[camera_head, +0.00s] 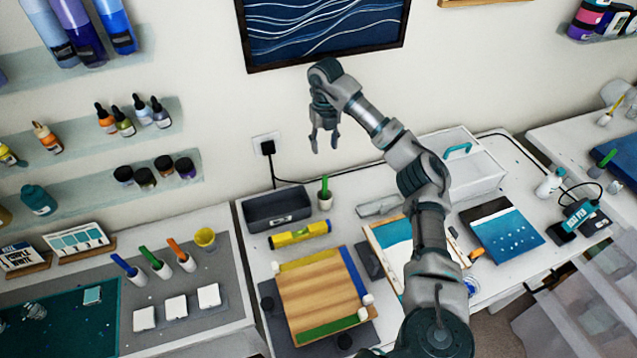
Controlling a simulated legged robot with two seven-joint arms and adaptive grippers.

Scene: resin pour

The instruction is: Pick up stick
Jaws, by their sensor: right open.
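A green stick (325,186) stands upright in a small white cup (325,202) near the back of the middle table. Other sticks stand in white cups on the left table: a blue one (122,264), a green one (149,257) and an orange one (175,248). My right gripper (325,147) is open and empty, pointing down. In the picture it appears just above the middle table's green stick, apart from it. How far it is in depth is hard to tell. My left gripper is not in view.
A dark grey bin (278,210) stands left of the cup, with a yellow level (300,235) in front. A wooden board (322,293) with coloured edges lies nearer. A white case (462,170) stands at the back right. A framed picture (325,60) hangs on the wall behind.

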